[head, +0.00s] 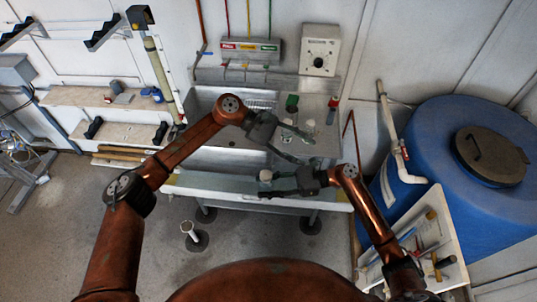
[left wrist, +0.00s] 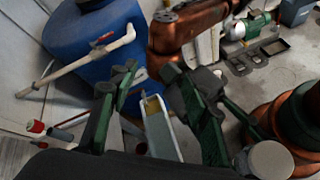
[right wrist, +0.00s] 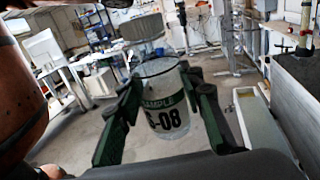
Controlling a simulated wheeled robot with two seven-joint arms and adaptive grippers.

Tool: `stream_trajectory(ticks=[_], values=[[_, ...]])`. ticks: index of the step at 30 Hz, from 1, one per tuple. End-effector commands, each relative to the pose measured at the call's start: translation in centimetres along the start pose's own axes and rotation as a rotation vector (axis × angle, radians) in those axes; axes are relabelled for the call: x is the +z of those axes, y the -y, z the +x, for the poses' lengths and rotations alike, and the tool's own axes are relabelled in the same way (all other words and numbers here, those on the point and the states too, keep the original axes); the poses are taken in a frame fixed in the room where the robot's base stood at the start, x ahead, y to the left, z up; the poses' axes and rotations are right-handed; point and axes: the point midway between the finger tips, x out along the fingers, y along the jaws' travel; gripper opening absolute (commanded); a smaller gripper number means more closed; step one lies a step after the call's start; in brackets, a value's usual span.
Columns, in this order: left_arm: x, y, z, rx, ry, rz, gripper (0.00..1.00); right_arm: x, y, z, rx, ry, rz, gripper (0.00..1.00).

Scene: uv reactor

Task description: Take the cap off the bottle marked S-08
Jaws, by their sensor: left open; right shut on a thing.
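The bottle marked S-08 (right wrist: 165,105) is clear glass with a green-striped SAMPLE label, in the right wrist view. My right gripper (right wrist: 160,76) is shut on its body, one finger at each side. Its grey cap (right wrist: 142,27) appears above the glass. In the head view the pale cap (head: 265,175) shows left of my right gripper (head: 270,185), in front of the sink. My left gripper (head: 310,151) is open and empty, just beyond the right one; its fingers point right. In the left wrist view a pale round top (left wrist: 270,160), apparently the cap, lies right of my open left gripper (left wrist: 150,70).
A metal sink (head: 215,160) with a worktop stands behind the grippers. A green-topped item (head: 292,102), a red-topped item (head: 333,103) and pale-topped bottles (head: 310,122) stand on it. A blue tank (head: 425,125) and a tool tray (head: 440,225) are at right.

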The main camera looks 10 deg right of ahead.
Motion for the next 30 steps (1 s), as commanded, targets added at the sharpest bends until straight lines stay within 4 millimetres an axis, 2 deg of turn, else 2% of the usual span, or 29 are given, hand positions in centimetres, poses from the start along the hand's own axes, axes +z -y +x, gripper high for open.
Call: stream_trajectory(ticks=[2,6,12,15,19,23,30], values=[[1.8,0.8,-0.5,-0.125,-0.076,0.194,0.43,0.0,0.0,0.0,0.000,0.000,0.000,0.00],[3.3,2.7,-2.1,-0.364,-0.195,0.507,0.43,0.0,0.0,0.0,0.000,0.000,0.000,0.00],[4.3,4.9,-5.8,-0.716,-0.316,0.862,0.43,0.0,0.0,0.0,0.000,0.000,0.000,0.00],[4.6,5.7,-7.6,-0.863,-0.347,0.978,0.43,0.0,0.0,0.0,0.000,0.000,0.000,0.00],[4.8,6.3,-9.2,-0.998,-0.364,1.067,0.43,0.0,0.0,0.0,0.000,0.000,0.000,0.00],[4.9,6.7,-10.0,-1.064,-0.367,1.107,0.43,0.0,0.0,0.0,0.000,0.000,0.000,0.00],[3.1,8.1,-9.0,-1.079,-0.364,1.114,0.43,0.0,0.0,0.0,0.000,0.000,0.000,0.00]])
